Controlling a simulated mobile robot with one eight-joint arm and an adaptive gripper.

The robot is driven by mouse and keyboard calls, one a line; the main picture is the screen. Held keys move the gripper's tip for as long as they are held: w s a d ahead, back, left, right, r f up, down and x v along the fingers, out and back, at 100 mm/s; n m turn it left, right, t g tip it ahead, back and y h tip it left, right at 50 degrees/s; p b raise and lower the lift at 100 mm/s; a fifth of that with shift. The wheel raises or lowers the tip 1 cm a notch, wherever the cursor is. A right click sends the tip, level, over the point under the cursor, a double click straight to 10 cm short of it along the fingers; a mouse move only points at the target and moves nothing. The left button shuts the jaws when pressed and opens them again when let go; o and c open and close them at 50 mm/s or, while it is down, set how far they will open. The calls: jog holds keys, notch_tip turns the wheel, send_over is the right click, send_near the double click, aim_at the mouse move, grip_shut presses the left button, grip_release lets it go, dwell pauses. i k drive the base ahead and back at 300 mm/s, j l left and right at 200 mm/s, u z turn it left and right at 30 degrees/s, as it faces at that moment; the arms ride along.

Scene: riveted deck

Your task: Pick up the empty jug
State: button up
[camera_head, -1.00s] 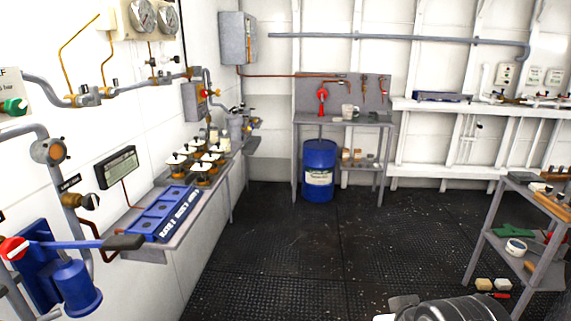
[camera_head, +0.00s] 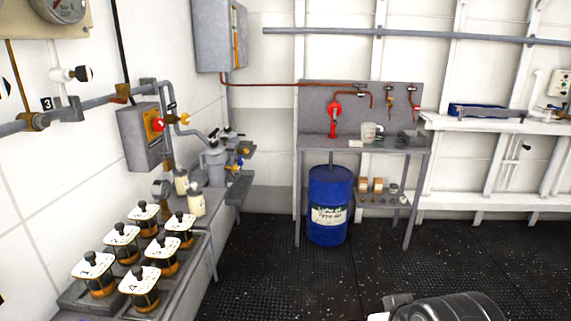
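A pale, translucent jug (camera_head: 371,132) stands upright on the grey workbench (camera_head: 424,151) against the far wall. It is small in the picture, and I cannot tell whether it is empty. A dark grey rounded part of my own arm shows at the bottom edge, right of centre. My gripper's fingers cannot be made out, and the jug stands well away from the arm part.
A grey shelf (camera_head: 181,285) with several numbered jars (camera_head: 142,286) runs along the left wall. A wall shelf (camera_head: 489,125) is at right. The dark floor (camera_head: 262,278) between is clear.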

aim_at(369, 130)
jog(key=i, duration=2.2)
jog(key=i+z, duration=0.25)
jog(key=i, duration=0.25)
jog(key=i+j+z, duration=0.25)
jog(key=i, duration=0.25)
jog(key=i+j+z, duration=0.25)
jog(key=i, duration=0.2)
jog(key=i+j+z, duration=0.25)
jog(key=i+j, duration=0.1)
jog(key=i, duration=0.1)
